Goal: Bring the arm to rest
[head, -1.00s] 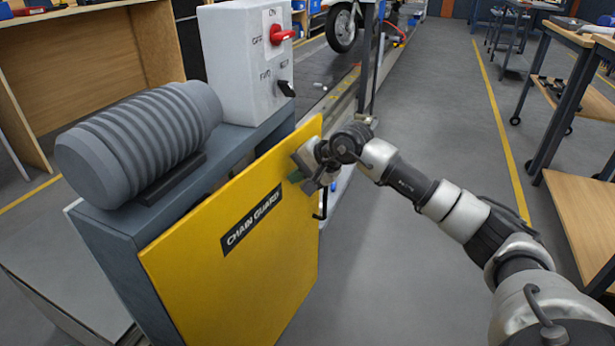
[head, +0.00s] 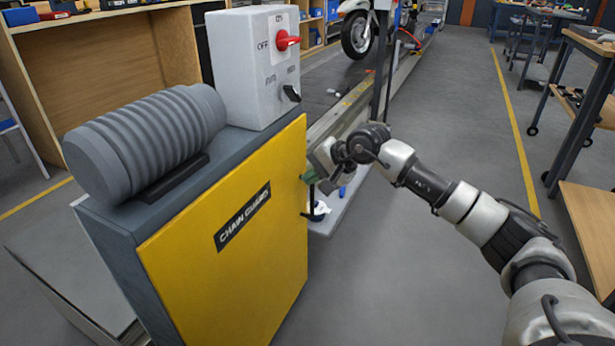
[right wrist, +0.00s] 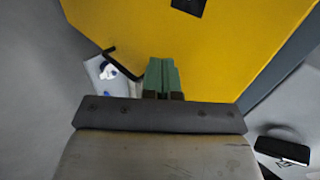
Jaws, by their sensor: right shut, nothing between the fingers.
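My right gripper (head: 309,178) is at the far right edge of the yellow chain guard (head: 225,255), with its arm reaching in from the right. In the right wrist view its green fingertips (right wrist: 162,72) are together with nothing between them, in front of the yellow panel (right wrist: 205,50). A black bent handle (right wrist: 124,66) on the guard shows just left of the fingers. I cannot tell whether the fingertips touch the panel. The guard lies flush against the grey cabinet (head: 110,232). My left gripper is not in view.
A ribbed grey motor (head: 150,140) and a white control box (head: 248,70) with a red switch (head: 287,40) sit on the cabinet. The conveyor (head: 335,115) runs back to a motorcycle (head: 357,32). Grey floor is clear around my right arm; a shelved bench (head: 590,215) stands at right.

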